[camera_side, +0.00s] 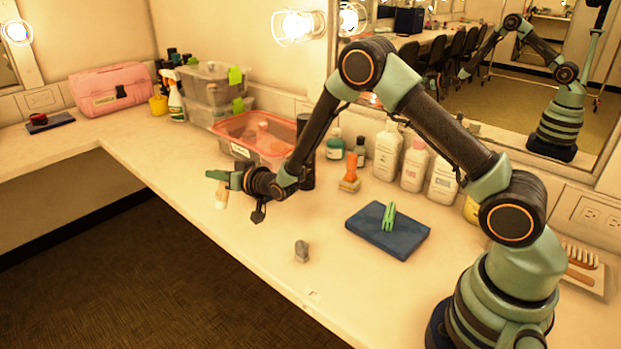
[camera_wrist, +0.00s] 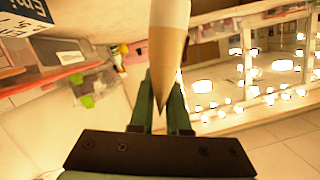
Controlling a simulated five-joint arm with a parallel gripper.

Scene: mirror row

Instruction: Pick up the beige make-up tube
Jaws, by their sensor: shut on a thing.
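The beige make-up tube (camera_side: 221,197) is held in my gripper (camera_side: 218,177) and hangs below the fingers in the side view, over the counter near its front edge. I cannot tell from this angle how far it is above the surface. In the wrist view the tube (camera_wrist: 168,48) stands between the two green fingers (camera_wrist: 161,103), its pale body at the top and its pointed end toward the palm. The fingers are shut on it and partly hidden behind it.
A red-rimmed clear bin (camera_side: 228,126) stands behind my gripper. A small grey object (camera_side: 301,250) sits near the front edge. The left counter is mostly clear.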

